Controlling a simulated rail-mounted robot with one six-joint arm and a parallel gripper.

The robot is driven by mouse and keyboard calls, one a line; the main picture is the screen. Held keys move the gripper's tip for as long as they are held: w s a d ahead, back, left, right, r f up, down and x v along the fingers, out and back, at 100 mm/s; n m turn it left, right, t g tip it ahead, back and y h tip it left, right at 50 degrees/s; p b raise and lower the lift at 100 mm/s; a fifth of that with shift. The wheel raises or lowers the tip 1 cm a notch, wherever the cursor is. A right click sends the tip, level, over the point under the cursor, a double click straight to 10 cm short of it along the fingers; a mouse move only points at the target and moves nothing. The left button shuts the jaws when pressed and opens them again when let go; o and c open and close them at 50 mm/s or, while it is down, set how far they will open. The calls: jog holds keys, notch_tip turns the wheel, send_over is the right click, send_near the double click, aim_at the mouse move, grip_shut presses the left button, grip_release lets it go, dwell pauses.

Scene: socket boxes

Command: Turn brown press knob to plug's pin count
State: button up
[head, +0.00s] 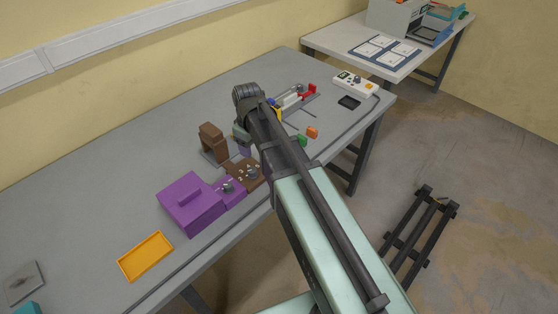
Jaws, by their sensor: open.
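The brown press (212,140) stands upright on the grey table, left of my arm. A low brown panel (238,178) lies in front of it, with a small grey knob (252,174) and pale marks around it. The knob's setting is too small to read. My gripper (244,150) hangs below the wrist just behind the brown panel, close to the press and apart from the knob as far as I can tell. It is open, mostly hidden by my arm. I cannot make out a plug or its pins.
A purple box (190,204) with its own knob panel (229,188) stands left of the brown panel. A yellow tray (146,256) lies further left. Red, white, green and orange parts (312,132) lie beyond my arm. A white control box (355,84) stands at the table's far right.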

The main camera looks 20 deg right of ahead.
aim_at(253, 170)
jog(key=shift+n, duration=0.4)
jog(key=f+b, duration=1.1)
jog(key=shift+s+a, duration=0.1)
jog(key=shift+a, duration=0.25)
jog(key=shift+r, duration=0.1)
jog(key=shift+c, duration=0.4)
jog(key=c, duration=0.9)
jog(key=shift+o, duration=0.2)
